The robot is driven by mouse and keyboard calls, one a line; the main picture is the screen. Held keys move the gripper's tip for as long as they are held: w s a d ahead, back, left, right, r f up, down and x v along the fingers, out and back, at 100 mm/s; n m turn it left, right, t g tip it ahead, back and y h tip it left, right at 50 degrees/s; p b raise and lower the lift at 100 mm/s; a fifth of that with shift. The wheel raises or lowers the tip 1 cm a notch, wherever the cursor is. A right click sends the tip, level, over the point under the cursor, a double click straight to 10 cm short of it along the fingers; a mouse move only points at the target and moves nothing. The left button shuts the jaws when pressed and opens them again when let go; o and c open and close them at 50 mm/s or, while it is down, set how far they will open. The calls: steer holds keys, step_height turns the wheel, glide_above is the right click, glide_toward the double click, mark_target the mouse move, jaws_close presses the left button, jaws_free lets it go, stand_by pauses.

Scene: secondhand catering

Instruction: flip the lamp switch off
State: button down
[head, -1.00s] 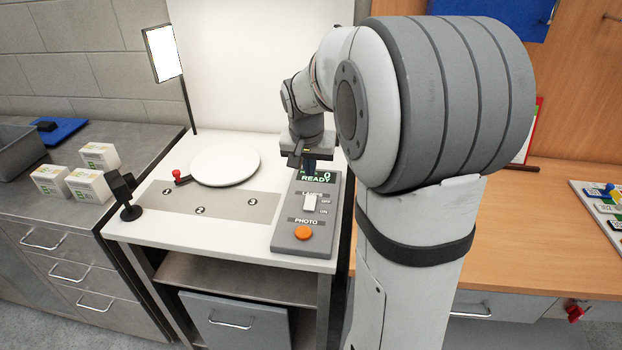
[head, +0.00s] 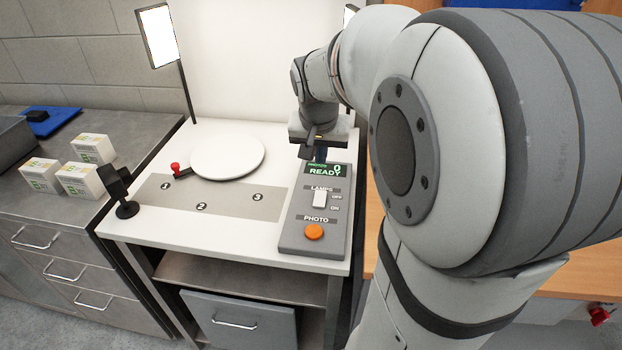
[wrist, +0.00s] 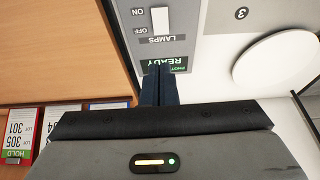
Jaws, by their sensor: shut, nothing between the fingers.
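The lamp switch is a white rocker (head: 320,199) on a grey control box (head: 297,238), under the label LAMPS, with OFF marked above ON at its right. It also shows in the wrist view (wrist: 160,20). I cannot tell which way the rocker is tipped. Two lamp panels, left (head: 157,35) and partly hidden right (head: 349,14), look bright white. My gripper (head: 321,155) is shut and empty, its dark blue fingers over the far end of the box by the READY display (head: 323,170). In the wrist view the fingertips (wrist: 159,68) are short of the switch.
An orange PHOTO button (head: 314,231) sits on the box's near end. Left of the box are a white round turntable (head: 228,157), a red-knobbed lever (head: 176,168) and a small black stand (head: 120,190). White cartons (head: 80,178) stand on the left counter.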

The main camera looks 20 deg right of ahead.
glide_toward(320, 193)
steer(key=p+x, duration=0.1)
steer(key=x, duration=0.5)
steer(key=shift+d+f, duration=0.2)
steer(key=shift+f, duration=0.15)
steer(key=shift+a, duration=0.1)
